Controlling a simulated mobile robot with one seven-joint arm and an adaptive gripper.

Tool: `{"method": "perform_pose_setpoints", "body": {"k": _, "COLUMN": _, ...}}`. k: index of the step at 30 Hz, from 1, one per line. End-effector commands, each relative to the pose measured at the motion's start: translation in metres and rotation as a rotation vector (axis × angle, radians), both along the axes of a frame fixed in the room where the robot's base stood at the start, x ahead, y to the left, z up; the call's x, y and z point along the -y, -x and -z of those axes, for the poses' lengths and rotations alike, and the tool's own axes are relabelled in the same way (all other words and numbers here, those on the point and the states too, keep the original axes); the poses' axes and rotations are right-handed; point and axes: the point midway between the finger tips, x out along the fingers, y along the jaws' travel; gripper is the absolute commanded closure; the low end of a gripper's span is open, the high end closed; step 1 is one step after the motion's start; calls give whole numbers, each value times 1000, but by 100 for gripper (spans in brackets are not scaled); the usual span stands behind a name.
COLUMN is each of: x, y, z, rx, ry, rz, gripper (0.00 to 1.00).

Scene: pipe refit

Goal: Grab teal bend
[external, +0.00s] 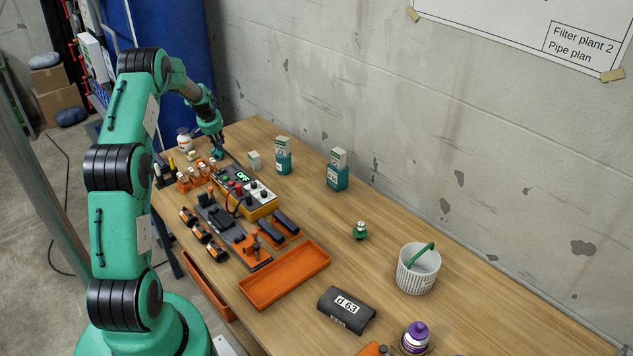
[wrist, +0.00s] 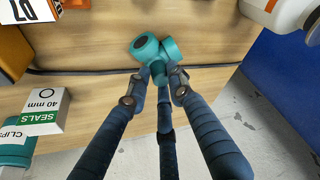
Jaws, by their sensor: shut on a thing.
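The teal bend (wrist: 146,46) shows in the wrist view as a short curved pipe piece with a round end at the upper left. My gripper (wrist: 159,77) has its dark blue fingers closed on the near part of the bend. The fingertips hide some of that part. In the external view my gripper (external: 217,151) is low at the far left end of the workbench, beyond the yellow instrument. The bend is too small and covered to make out clearly there. I cannot tell whether it touches the bench top.
The seals box (wrist: 46,111) and clips container (wrist: 14,146) stand left of my fingers in the wrist view. A white bottle (wrist: 284,14) is at upper right. The yellow instrument (external: 244,193) is close to my gripper; a dark cable (wrist: 90,71) runs behind.

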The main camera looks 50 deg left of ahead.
Motion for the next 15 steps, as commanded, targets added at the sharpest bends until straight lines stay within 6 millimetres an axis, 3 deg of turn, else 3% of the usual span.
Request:
{"method": "perform_pose_setpoints", "body": {"k": 8, "x": 0, "y": 0, "z": -6, "rx": 1, "ry": -1, "rz": 0, "gripper": 100}}
{"method": "perform_pose_setpoints", "body": {"k": 15, "x": 0, "y": 0, "z": -32, "rx": 1, "ry": -1, "rz": 0, "gripper": 100}}
